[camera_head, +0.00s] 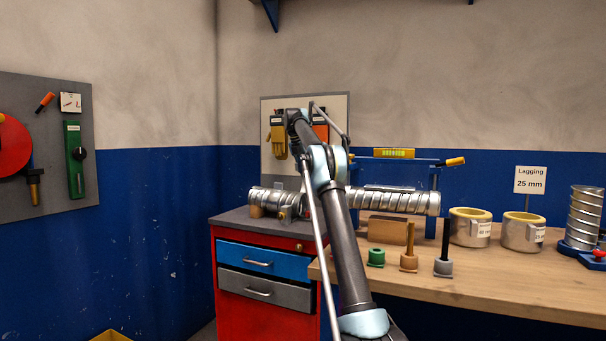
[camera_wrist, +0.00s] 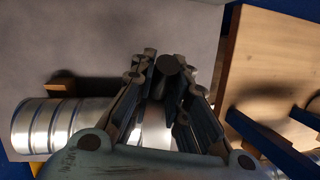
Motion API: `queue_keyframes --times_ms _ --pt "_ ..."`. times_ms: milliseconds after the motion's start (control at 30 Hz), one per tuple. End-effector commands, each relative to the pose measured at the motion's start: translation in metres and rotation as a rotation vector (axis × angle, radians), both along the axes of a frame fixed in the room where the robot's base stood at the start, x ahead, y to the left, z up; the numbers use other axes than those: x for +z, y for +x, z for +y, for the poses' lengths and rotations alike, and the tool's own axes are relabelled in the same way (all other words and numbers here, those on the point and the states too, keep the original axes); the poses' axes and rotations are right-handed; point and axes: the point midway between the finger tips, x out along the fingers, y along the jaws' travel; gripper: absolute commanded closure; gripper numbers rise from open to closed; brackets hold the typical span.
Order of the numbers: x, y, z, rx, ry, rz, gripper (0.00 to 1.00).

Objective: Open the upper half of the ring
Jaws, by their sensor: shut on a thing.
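A silver spiral duct lies level, with a left piece (camera_head: 268,200) over the red cabinet and a right piece (camera_head: 405,201) over the bench. The left piece also shows in the wrist view (camera_wrist: 38,122). My arm hides the place between the pieces in the head view, so the ring cannot be made out. In the wrist view, my gripper (camera_wrist: 168,80) is shut on a dark round-ended handle (camera_wrist: 168,64) above the shiny metal. Whether this handle belongs to the ring's upper half cannot be told.
The wooden bench (camera_head: 470,287) holds a brown block (camera_head: 392,231), green, tan and grey plugs, two lagging sleeves (camera_head: 470,228) and an upright spiral piece (camera_head: 583,215). The red cabinet (camera_head: 262,318) has a grey top (camera_wrist: 90,40).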

Motion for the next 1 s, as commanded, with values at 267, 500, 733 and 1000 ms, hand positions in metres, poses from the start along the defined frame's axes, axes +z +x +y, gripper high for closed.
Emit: queue_keyframes --times_ms 267,500,733,1000 --pt "-0.0015 -0.0021 0.0006 0.001 0.004 0.016 1.00" --pt "-0.0014 -0.0022 0.0021 0.003 0.004 0.015 0.83" --pt "-0.0010 -0.0025 0.0027 0.003 0.004 0.015 0.64" --pt "0.0008 -0.0023 0.0035 0.003 0.005 0.014 0.64"
